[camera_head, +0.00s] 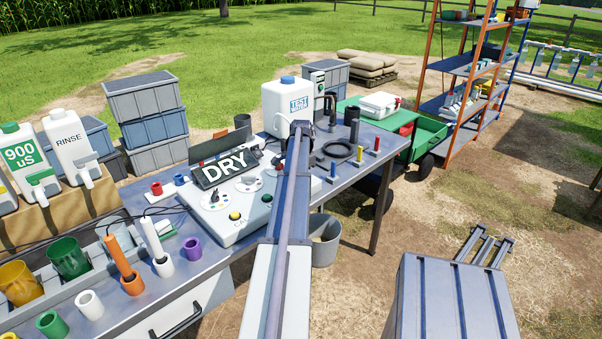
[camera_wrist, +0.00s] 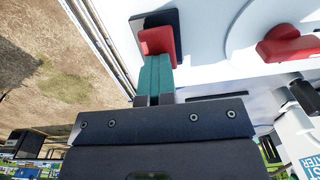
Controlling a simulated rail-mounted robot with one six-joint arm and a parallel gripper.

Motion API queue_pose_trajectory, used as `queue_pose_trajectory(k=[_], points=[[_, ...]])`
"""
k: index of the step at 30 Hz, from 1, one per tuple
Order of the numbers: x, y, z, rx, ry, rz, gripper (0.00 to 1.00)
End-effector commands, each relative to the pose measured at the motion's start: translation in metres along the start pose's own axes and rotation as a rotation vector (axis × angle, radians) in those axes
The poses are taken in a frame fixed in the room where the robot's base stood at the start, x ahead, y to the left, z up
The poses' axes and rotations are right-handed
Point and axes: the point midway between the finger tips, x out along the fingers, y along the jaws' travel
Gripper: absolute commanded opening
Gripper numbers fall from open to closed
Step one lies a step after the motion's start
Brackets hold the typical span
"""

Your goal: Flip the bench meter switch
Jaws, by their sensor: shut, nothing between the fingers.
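The bench meter (camera_head: 222,222) is a pale console on the blue bench, with a dark display (camera_head: 225,168) reading "DRY". In the wrist view, a red switch (camera_wrist: 157,40) stands on a dark plate on the meter's white panel. My gripper (camera_wrist: 156,66) has teal fingers, closed together with nothing between them. Their tips are right at the red switch and appear to touch it; a small gap cannot be ruled out. In the head view my arm crosses the meter's right side, and the switch and fingertips cannot be made out there.
A red knob (camera_wrist: 288,45) sits farther right on the panel. A white "TEST WATER" jug (camera_head: 288,105) stands behind my arm. Colored cups and holders crowd the left bench, including a purple one (camera_head: 192,248).

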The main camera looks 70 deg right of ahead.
Motion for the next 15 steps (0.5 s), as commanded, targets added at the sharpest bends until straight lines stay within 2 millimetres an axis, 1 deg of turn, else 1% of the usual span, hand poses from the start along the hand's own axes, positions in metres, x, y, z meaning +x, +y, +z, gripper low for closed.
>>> queue_pose_trajectory(k=[1,11,15], points=[[0.0071,0.0143,0.0127,0.003,-0.019,0.026,0.0],[0.0068,0.0136,0.0172,0.0,-0.021,0.025,0.0],[-0.0022,0.0124,0.0184,-0.002,-0.018,0.021,0.0]])
